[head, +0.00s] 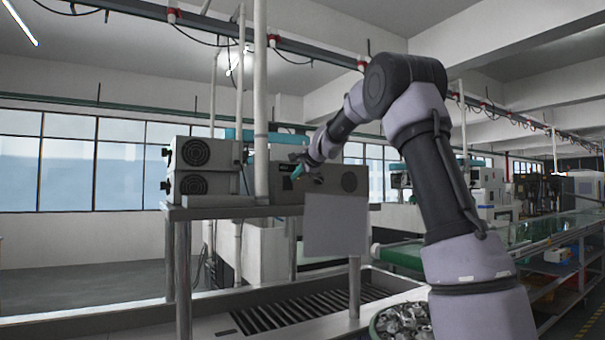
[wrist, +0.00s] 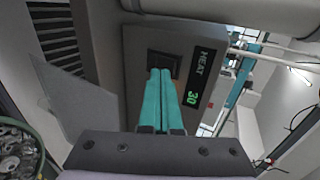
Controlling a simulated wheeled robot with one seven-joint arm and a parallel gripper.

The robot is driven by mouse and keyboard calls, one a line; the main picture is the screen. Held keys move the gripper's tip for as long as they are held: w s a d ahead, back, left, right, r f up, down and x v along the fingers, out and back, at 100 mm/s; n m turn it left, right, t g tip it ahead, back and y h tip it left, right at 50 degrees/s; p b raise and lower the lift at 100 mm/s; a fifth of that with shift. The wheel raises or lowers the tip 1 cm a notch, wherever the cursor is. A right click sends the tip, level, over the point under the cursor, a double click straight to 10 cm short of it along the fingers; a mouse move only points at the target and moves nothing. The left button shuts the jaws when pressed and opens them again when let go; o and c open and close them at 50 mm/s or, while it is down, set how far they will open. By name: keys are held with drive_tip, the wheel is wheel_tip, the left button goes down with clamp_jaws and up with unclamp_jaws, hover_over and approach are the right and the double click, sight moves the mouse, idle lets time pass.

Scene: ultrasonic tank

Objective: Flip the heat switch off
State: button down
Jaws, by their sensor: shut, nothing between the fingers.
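The heat switch (wrist: 154,60) is a dark square recess on a grey control box (wrist: 135,45). The box carries a "HEAT" label (wrist: 201,62) and a green display (wrist: 191,97) reading 30. My gripper (wrist: 160,72) has its two teal fingers together with nothing between them. The fingertips overlap the switch in the wrist view and hide its lower part, so its position and any contact cannot be told. In the head view my gripper (head: 297,171) is small, at the front of the control box (head: 345,198) on the raised shelf.
Two stacked grey units with round vents (head: 196,153) stand left on the shelf (head: 190,212). A white vertical pipe (head: 261,100) rises beside the control box. A pale panel (head: 336,225) hangs in front. A basin of metal parts (head: 405,322) sits below my arm.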

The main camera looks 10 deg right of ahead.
sight(289, 178)
drive_tip(key=shift+w+a+r, duration=0.1)
drive_tip(key=shift+w+a, duration=0.1)
drive_tip(key=shift+w, duration=0.35)
drive_tip(key=shift+w+a+r, duration=0.1)
drive_tip(key=shift+w+a, duration=0.05)
drive_tip(key=shift+w, duration=0.35)
drive_tip(key=shift+w+a+r, duration=0.15)
drive_tip(key=shift+w, duration=0.25)
drive_tip(key=shift+r, duration=0.1)
drive_tip(key=shift+r, duration=0.7)
